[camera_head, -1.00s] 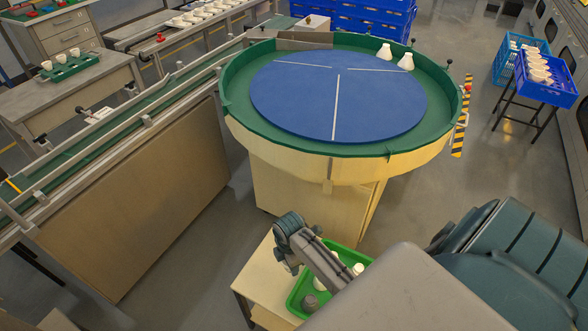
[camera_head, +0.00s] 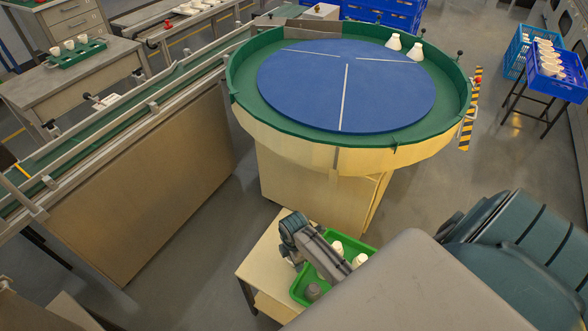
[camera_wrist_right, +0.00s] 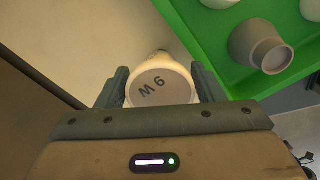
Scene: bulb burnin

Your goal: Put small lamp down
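A small pale lamp (camera_wrist_right: 162,86) with "9 W" on its round face sits between the fingers of my right gripper (camera_wrist_right: 161,76) in the right wrist view. The fingers press close on both sides, and the lamp's narrow end points away from the camera. A pale tabletop (camera_wrist_right: 75,45) shows beyond it. Whether the lamp touches that top cannot be told. In the head view my right arm hides its own gripper and the lamp, above the small side table (camera_head: 262,252). My left gripper is not in view.
A green tray (camera_head: 298,291) on the side table holds white lamps and a grey lamp (camera_wrist_right: 262,46), just right of the right gripper in the wrist view. A round turntable (camera_head: 345,85) with two white lamps stands behind. Bare tabletop lies left of the tray.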

